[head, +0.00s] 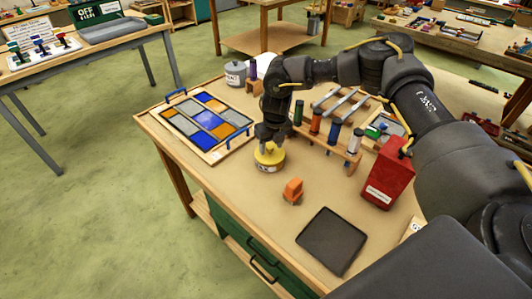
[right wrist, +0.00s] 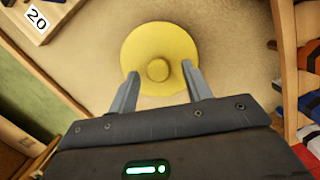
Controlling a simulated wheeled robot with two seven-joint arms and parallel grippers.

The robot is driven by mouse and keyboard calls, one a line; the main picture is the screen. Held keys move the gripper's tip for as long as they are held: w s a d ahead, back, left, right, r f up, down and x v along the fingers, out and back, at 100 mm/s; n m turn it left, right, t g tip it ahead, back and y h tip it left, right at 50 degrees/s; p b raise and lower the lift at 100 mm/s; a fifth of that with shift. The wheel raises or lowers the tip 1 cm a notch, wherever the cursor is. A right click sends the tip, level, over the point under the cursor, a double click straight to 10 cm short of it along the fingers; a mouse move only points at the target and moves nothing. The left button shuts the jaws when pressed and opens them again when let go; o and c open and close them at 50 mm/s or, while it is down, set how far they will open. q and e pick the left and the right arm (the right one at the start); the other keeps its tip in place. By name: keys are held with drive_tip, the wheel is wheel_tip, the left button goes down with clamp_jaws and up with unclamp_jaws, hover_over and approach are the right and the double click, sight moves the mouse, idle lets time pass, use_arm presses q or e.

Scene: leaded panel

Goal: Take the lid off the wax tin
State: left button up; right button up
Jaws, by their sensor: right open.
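The wax tin (head: 268,165) stands on the workbench, with a round yellow lid (head: 269,153) on top. In the right wrist view the lid (right wrist: 158,45) is seen from above, with a small round knob (right wrist: 158,70) in its middle. My right gripper (head: 270,145) is pointing down over the tin. In the right wrist view its two fingers (right wrist: 159,82) are apart, one on each side of the knob. I cannot tell whether the fingers touch the lid. My left gripper is not in view.
A leaded glass panel (head: 208,122) lies left of the tin. A wooden rack (head: 329,146) with several coloured tubes stands to the right, near a red box (head: 387,174). An orange object (head: 292,190) and a dark mat (head: 331,240) lie nearer the front edge.

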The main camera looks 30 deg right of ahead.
drive_tip(key=shift+f, duration=0.2)
drive_tip(key=c, duration=1)
drive_tip(key=shift+r, duration=0.15)
drive_tip(key=shift+c, duration=0.2)
drive_tip(key=shift+r+b, duration=0.2)
drive_tip(key=shift+b, duration=0.2)
wheel_tip(320, 180, up, 2)
drive_tip(key=shift+w+a+r+b, duration=0.1)
drive_tip(key=shift+b, duration=0.65)
drive_tip(key=s+a+r+b, duration=0.3)
drive_tip(key=s+a+r, duration=0.4)
drive_tip(key=s+r, duration=0.3)
drive_tip(key=shift+s+a+b, duration=0.3)
drive_tip(key=shift+s, duration=0.65)
